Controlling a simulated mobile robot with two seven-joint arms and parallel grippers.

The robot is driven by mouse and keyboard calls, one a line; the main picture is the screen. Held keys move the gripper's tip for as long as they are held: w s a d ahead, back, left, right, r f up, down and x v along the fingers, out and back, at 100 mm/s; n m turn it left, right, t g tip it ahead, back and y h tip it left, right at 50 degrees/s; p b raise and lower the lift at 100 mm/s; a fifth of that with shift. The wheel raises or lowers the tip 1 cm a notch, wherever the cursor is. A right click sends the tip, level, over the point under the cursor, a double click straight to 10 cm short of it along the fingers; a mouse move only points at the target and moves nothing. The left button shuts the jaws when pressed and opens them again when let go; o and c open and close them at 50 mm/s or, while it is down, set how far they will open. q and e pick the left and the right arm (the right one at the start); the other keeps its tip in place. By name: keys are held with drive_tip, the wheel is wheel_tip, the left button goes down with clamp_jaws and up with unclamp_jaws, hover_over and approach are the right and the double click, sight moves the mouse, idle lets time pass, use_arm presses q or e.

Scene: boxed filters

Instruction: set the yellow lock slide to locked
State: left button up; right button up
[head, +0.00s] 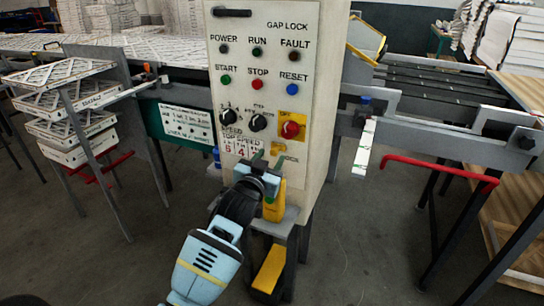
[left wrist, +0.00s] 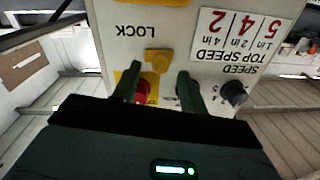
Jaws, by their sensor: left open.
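The yellow lock slide (left wrist: 158,61) is a small yellow block on the pale panel, beside the word LOCK in the left wrist view. In the head view it is a small yellow piece (head: 278,148) below the red knob, partly hidden by my gripper. My left gripper (head: 267,160) is open in front of the lower panel, with green fingers pointing at it. Contact with the slide cannot be told. My right gripper is not in view.
The red knob (head: 291,129) on a yellow plate sits close by. The control cabinet (head: 310,60) carries several buttons and dials. A yellow bottle (head: 275,203) stands on a small shelf below. A red rail (head: 430,168) is at right, filter racks (head: 75,120) at left.

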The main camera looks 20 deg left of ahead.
sight(276, 150)
use_arm(q)
drive_tip(key=shift+w, duration=1.15)
clamp_jaws()
